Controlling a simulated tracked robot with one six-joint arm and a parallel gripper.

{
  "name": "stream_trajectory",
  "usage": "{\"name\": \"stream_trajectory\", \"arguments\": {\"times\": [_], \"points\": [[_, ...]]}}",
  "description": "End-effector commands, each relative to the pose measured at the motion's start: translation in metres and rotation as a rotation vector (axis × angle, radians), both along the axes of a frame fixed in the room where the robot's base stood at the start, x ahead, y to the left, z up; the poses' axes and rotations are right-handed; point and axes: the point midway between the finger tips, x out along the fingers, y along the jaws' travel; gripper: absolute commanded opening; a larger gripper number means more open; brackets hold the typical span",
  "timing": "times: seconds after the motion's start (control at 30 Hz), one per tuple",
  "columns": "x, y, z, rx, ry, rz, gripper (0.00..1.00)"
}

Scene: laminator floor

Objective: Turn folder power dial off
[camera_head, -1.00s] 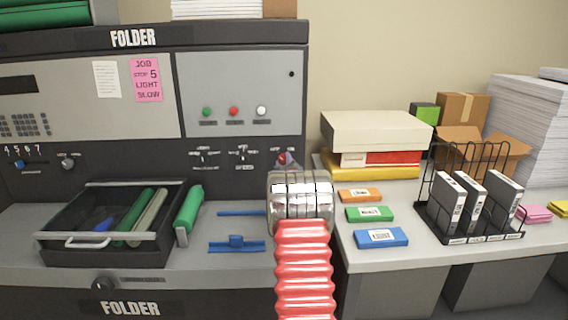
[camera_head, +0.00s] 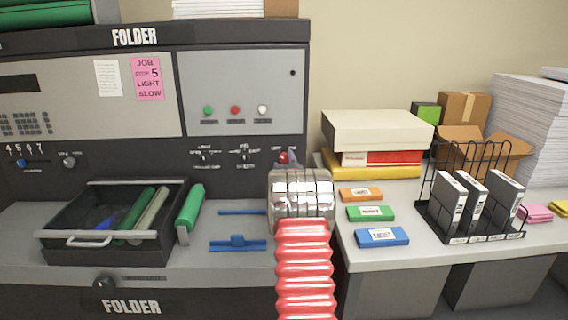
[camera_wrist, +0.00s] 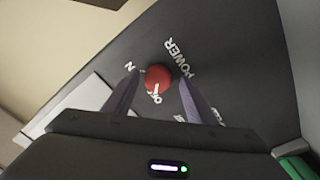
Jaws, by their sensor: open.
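The red power dial (camera_wrist: 158,79) shows in the wrist view on the dark folder panel, between my two fingers. White lettering reads POWER on its right, with an N at upper left and more letters just below the dial. A white mark is on the dial's lower part. In the head view the dial (camera_head: 284,157) is a small red spot just above my silver wrist. My gripper (camera_wrist: 155,80) is open, with one finger on each side of the dial. I cannot tell whether the fingers touch it. In the head view my wrist hides the fingers.
The folder machine (camera_head: 240,90) fills the left, with indicator buttons and other switches left of the dial. A black tray (camera_head: 70,225) with rollers sits on its ledge. On the right table (camera_head: 410,250) are coloured boxes, a wire rack (camera_head: 485,236) and stacked paper.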

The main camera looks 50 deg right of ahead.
Motion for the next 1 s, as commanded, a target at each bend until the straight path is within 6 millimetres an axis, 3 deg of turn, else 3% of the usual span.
{"name": "stream_trajectory", "arguments": {"times": [0.37,1.0], "points": [[-0.012,0.013,0.0,0.001,-0.001,-0.001,0.51],[-0.065,0.074,-0.005,0.001,0.0,-0.001,0.51]]}}
